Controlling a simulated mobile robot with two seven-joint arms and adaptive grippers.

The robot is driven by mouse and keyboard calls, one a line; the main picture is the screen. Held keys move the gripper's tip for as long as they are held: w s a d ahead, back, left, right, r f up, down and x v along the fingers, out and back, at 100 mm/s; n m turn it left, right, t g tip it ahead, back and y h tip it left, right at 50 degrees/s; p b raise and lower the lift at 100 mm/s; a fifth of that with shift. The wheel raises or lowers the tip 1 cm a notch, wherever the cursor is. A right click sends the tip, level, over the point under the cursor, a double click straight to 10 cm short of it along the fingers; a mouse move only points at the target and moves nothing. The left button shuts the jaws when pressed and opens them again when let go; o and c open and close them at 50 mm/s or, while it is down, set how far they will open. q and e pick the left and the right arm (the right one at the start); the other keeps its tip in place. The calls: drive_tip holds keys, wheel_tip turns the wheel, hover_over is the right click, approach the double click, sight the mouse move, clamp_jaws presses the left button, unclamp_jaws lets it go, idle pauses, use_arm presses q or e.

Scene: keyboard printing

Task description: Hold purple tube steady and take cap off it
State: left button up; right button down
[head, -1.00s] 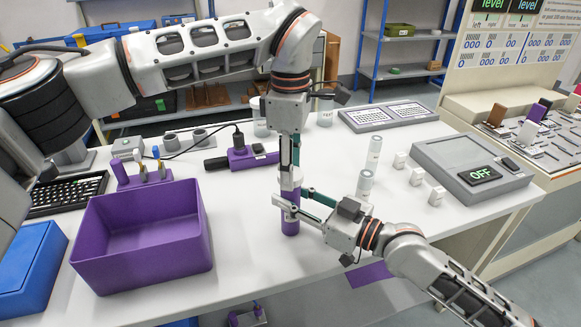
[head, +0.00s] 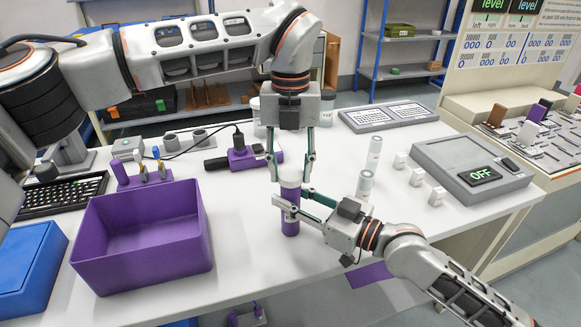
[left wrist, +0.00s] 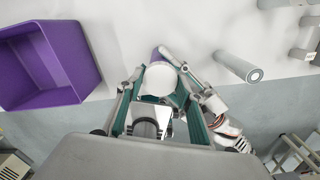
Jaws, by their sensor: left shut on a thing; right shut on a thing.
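The purple tube (head: 290,220) stands upright near the front of the white table, with a white cap (head: 298,174) on its top. My right gripper (head: 289,208) comes in from the right and is shut on the tube's body. My left gripper (head: 292,172) points straight down from above and is shut on the cap, one finger on each side. In the left wrist view the round white cap (left wrist: 160,78) sits between my left fingers, with a bit of the purple tube (left wrist: 157,55) behind it.
A purple bin (head: 145,235) stands to the left. White-grey tubes (head: 365,186) stand close right of my grippers. A purple power strip (head: 245,158) lies behind, and a grey box reading OFF (head: 472,170) is at the right. The table's front edge is close.

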use_arm(q)
drive_tip(key=n, duration=1)
drive_tip(key=shift+n, duration=0.3)
drive_tip(key=n, duration=1.1)
drive_tip(key=shift+r, duration=0.2)
drive_tip(key=shift+r, duration=0.95)
drive_tip(key=shift+r, duration=0.1)
